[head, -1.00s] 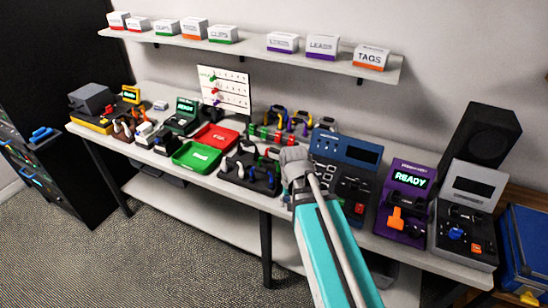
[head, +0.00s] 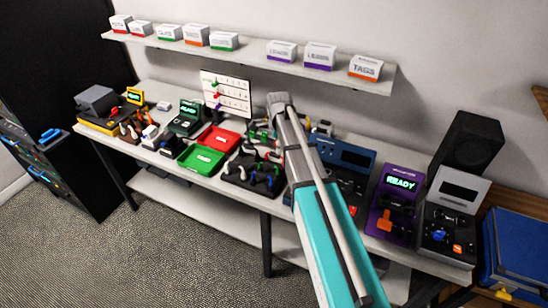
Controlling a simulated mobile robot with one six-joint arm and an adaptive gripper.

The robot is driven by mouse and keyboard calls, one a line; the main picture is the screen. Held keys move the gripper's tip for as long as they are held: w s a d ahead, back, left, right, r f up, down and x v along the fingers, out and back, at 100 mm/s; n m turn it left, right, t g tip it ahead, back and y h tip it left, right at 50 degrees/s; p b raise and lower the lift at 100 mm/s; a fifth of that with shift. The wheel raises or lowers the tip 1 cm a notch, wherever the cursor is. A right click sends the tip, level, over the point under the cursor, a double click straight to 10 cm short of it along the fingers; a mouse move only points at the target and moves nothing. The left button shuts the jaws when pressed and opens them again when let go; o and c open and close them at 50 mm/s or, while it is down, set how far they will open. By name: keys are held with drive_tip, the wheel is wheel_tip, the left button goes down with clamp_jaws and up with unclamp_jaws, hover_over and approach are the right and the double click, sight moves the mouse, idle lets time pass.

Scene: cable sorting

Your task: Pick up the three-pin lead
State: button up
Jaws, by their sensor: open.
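Several leads lie in a black holder (head: 237,181) at the middle of the bench, with coloured plugs standing up from it. More coloured leads stand in a row behind, partly hidden by my arm. The pins are too small to see, so I cannot tell which is the three-pin lead. My gripper (head: 280,101) is at the far end of my arm, above the back of the bench in front of the wall, apart from the black holder. Its fingers cannot be made out from this angle, and nothing held is visible.
A green tray (head: 201,158) and a red tray (head: 217,138) sit left of the holder. A white board (head: 227,92) stands behind them. A blue device (head: 345,155), a purple device (head: 397,200) and a grey device (head: 448,218) stand to the right. A shelf (head: 250,62) with boxes hangs above.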

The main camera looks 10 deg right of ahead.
sight(275, 154)
drive_tip(key=w+r+m+p, duration=0.2)
drive_tip(key=w+r+m, duration=0.1)
drive_tip(key=w+m, duration=0.2)
drive_tip(key=shift+w+r, duration=0.15)
drive_tip(key=shift+w, duration=0.45)
wheel_tip(275, 154, down, 9)
drive_tip(key=b, duration=0.8)
drive_tip(key=shift+r, duration=0.2)
drive_tip(key=shift+w+f+b, duration=0.1)
drive_tip(key=shift+f+b, duration=2.5)
drive_tip(key=shift+b, duration=0.1)
clamp_jaws()
